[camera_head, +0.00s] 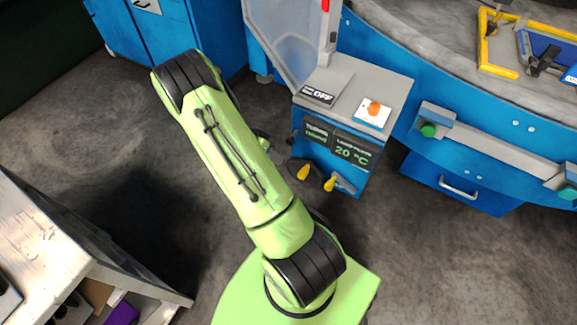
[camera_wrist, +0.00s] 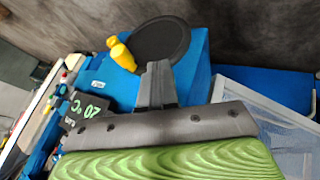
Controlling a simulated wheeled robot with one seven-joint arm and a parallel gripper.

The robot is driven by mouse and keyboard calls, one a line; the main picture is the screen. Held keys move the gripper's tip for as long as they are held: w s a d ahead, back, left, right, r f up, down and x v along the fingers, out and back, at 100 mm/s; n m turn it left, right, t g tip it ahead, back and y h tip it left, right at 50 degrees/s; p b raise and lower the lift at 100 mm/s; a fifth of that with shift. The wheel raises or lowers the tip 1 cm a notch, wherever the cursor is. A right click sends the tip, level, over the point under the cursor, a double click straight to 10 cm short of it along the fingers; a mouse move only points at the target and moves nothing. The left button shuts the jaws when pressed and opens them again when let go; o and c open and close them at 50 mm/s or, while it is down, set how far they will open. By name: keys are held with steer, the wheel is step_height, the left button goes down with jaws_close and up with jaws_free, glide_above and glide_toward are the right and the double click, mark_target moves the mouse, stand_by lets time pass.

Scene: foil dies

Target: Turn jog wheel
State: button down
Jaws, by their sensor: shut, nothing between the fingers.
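The jog wheel is a dark round disc on the blue control box. It shows in the wrist view (camera_wrist: 160,40) above my fingers, and partly in the head view (camera_head: 294,167) low on the box's front. A yellow handle (camera_head: 303,172) stands at the wheel. My gripper (camera_wrist: 157,66) is shut and empty, its dark fingers pointing toward the wheel's lower edge in the wrist view. I cannot tell whether they touch it. In the head view my green arm hides most of the gripper.
The box's display (camera_head: 350,153) reads 20 °C. An orange button (camera_head: 374,109) is on the box's top. A clear guard panel (camera_head: 287,35) stands behind. Floor in front of the box is bare.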

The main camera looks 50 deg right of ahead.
mark_target(305, 172)
steer(key=s, duration=0.1)
steer(key=s+d+f, duration=0.1)
steer(key=s, duration=0.1)
steer(key=s+f, duration=0.1)
steer(key=s, duration=0.1)
steer(key=shift+d, duration=0.15)
steer(key=shift+b, duration=0.35)
steer(key=shift+s, duration=0.1)
